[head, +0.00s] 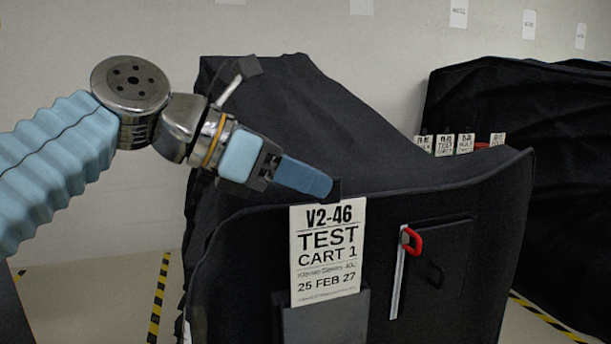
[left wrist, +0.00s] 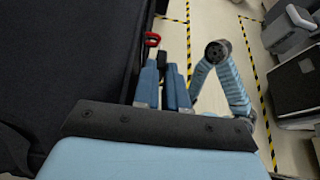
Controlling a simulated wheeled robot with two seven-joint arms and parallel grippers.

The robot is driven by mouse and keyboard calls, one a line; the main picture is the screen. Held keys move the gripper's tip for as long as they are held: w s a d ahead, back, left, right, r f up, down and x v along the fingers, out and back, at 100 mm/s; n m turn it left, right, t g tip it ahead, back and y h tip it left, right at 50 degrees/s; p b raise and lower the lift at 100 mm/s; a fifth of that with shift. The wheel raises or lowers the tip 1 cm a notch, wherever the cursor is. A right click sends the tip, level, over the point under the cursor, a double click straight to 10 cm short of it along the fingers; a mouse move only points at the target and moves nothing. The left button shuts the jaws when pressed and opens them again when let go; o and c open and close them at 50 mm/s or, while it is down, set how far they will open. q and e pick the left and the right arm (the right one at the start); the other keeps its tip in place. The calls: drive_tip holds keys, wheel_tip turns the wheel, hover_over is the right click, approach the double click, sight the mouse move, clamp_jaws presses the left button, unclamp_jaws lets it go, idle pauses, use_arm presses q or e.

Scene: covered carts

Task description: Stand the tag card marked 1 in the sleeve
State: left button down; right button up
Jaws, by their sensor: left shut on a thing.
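The white tag card (head: 328,250), printed V2-46 TEST CART 1, stands nearly upright against the front of the black-covered cart. Its lower edge meets the mouth of the dark sleeve (head: 325,318); how deep it reaches inside is hidden. My left gripper (head: 325,186) is at the card's top edge, shut on it, with its blue fingers coming in from the upper left. In the left wrist view the blue fingers (left wrist: 163,75) show, but I cannot make out the card between them. My right gripper is not in view.
A red handle (head: 412,240) and a thin white edge stand right of the card on the cart's black cover (head: 480,200). Several other tag cards (head: 445,145) show behind. Another covered cart (head: 570,150) stands at right. Yellow-black tape (head: 160,295) marks the floor.

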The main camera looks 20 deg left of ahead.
sight(306, 205)
use_arm(q)
drive_tip(key=shift+f+b, duration=1.3)
drive_tip(key=shift+f, duration=0.5)
drive_tip(key=shift+r, duration=0.15)
drive_tip(key=shift+r+p, duration=2.4)
drive_tip(key=shift+p, duration=0.55)
drive_tip(key=shift+p, duration=0.3)
drive_tip(key=shift+p, duration=0.3)
